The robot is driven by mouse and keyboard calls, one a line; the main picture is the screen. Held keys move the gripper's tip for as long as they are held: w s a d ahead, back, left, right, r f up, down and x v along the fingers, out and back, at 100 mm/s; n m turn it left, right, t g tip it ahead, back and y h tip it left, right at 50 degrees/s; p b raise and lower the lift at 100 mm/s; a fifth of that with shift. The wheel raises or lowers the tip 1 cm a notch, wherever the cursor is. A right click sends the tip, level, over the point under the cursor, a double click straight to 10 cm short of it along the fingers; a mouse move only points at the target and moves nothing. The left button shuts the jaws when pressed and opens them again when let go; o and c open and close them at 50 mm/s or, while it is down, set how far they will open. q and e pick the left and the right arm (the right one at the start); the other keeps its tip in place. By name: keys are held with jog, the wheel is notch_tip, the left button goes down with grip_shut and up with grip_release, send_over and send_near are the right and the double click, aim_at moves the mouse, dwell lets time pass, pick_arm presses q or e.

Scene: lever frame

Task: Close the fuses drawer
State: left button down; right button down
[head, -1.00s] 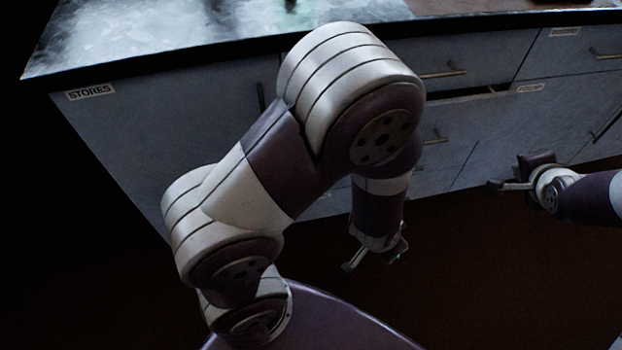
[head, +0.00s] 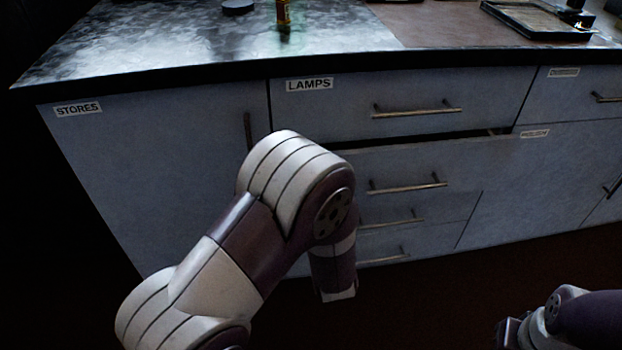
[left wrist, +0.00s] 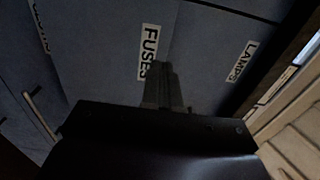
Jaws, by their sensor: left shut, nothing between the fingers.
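The fuses drawer (head: 410,160) is the blue-grey front under the one marked LAMPS in the head view. A dark gap along its top edge suggests it stands slightly out. My left arm hides its left part and label there. The FUSES label (left wrist: 148,52) shows in the left wrist view. My left gripper (left wrist: 165,85) is shut and empty, in front of the drawer face, its tips close to the label. I cannot tell whether they touch. In the head view its fingers are hidden. My right gripper (head: 507,332) is low at the right edge, its fingers unclear.
The LAMPS drawer (head: 345,105) above looks shut. The STORES door (head: 160,160) is at the left, and more drawers are below. The worktop (head: 200,45) overhead holds a dark disc (head: 238,7), a small bottle (head: 283,14) and a tray (head: 535,20). The floor in front is clear.

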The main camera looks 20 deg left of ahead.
pick_arm(q)
jog(key=b+x, duration=0.1)
jog(key=x, duration=0.3)
jog(key=shift+w+a, duration=0.2)
jog(key=shift+w, duration=0.05)
jog(key=x, duration=0.4)
jog(key=shift+w+a+r+p, duration=0.15)
jog(key=shift+w+r+p, duration=0.1)
jog(key=shift+p, duration=0.15)
jog(key=shift+r, duration=0.1)
